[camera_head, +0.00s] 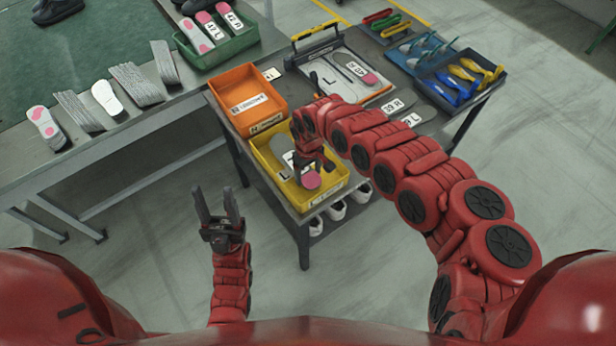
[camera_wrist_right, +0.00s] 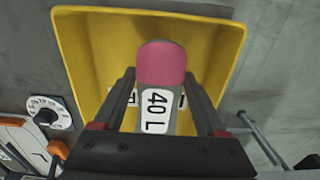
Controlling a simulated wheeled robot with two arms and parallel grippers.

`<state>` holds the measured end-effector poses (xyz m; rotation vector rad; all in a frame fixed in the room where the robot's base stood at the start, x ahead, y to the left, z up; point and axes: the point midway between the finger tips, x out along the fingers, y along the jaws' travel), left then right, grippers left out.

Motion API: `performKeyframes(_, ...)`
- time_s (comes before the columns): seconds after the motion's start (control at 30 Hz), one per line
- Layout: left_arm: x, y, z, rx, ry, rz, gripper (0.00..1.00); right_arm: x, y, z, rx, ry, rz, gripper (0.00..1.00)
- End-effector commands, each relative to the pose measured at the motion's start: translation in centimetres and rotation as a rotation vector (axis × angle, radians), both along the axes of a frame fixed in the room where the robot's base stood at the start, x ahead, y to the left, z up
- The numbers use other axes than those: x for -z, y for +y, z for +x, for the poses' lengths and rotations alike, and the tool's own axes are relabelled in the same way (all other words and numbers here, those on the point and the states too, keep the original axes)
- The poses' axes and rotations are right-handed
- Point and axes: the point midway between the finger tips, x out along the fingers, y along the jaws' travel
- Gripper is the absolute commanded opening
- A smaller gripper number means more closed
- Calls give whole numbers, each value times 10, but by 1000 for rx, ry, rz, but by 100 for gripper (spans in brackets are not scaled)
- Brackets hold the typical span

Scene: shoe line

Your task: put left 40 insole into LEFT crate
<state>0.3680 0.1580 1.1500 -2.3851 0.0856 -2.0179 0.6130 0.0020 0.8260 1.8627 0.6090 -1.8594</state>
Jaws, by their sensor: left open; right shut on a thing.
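The left 40 insole is grey with a pink heel and a white "40 L" label (camera_wrist_right: 157,112); its pink end also shows in the head view (camera_head: 311,180). My right gripper (camera_wrist_right: 160,105) is shut on this insole and holds it over the yellow crate. The yellow crate (camera_wrist_right: 88,50) is marked "L" and stands at the front of the table in the head view (camera_head: 330,193). My left gripper (camera_head: 218,206) is open and empty, over the floor left of the table.
An orange crate (camera_head: 247,92) stands just behind the yellow one. White shoes (camera_head: 337,211) sit on a lower shelf. The left bench (camera_head: 140,118) holds several insoles and a green crate (camera_head: 222,50).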

Motion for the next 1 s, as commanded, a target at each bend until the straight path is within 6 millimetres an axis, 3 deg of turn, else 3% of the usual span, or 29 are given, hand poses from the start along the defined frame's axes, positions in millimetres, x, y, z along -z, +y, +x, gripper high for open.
performKeyframes(0.27,-2,0,0,0,0,0,50,33,0,-2,2,5,-1,20)
performKeyframes(0.67,1,0,0,0,0,0,50,39,-2,-1,3,2,-4,20)
performKeyframes(0.7,1,0,0,0,0,0,50,39,-2,-1,3,3,-3,76)
performKeyframes(0.83,0,0,0,0,0,0,50,38,-2,-1,3,2,-3,99)
performKeyframes(1.0,0,0,0,0,0,0,50,38,-2,-1,3,2,-3,100)
